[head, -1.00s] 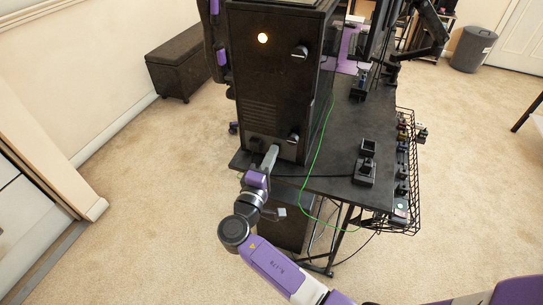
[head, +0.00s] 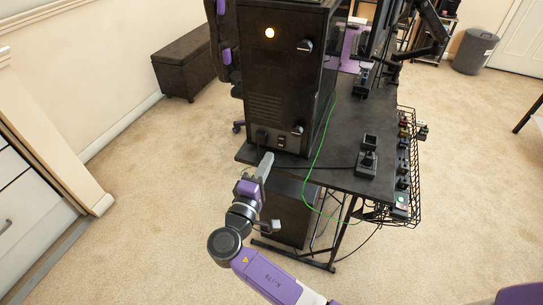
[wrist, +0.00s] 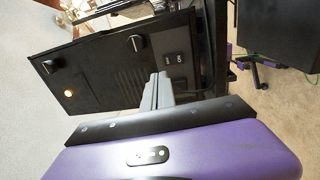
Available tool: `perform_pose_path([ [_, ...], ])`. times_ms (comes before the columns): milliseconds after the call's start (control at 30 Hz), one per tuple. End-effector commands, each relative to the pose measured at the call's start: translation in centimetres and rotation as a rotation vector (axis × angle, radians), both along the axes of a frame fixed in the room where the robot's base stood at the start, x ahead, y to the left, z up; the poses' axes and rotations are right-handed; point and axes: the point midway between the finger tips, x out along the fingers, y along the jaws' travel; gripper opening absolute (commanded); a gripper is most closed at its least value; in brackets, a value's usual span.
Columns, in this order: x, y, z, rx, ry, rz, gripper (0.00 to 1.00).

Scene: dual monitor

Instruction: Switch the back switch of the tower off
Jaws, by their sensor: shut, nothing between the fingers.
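The black tower (head: 272,85) stands on the dark desk, its back panel facing me. The back switch (head: 281,141) is a small dark rocker low on that panel, between a socket (head: 262,137) and a round knob (head: 297,130). In the wrist view the switch (wrist: 180,57) shows pale marks, just beyond and above the fingertips. I cannot tell for sure which side is pressed in. My gripper (head: 267,157) is shut and empty, just below and in front of the panel; it also shows in the wrist view (wrist: 160,78). It appears apart from the switch.
A lit round light (head: 269,33) and another knob (head: 304,47) are high on the panel. A green cable (head: 318,160) hangs over the desk (head: 335,175) edge. A dark box (head: 288,215) stands under the desk. The carpet to the left is open.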

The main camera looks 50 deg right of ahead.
Motion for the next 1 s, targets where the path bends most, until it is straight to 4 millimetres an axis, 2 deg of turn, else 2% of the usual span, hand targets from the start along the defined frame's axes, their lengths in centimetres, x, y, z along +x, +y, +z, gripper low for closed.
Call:
perform_pose_path([
  [200, -1.2, 3.4, 0.3, 0.001, 0.001, 0.002, 0.00],
  [400, -1.9, 5.4, 0.6, 0.001, 0.001, 0.000, 0.00],
  [1000, -2.1, 5.8, 0.7, 0.000, 0.002, 0.000, 0.00],
])
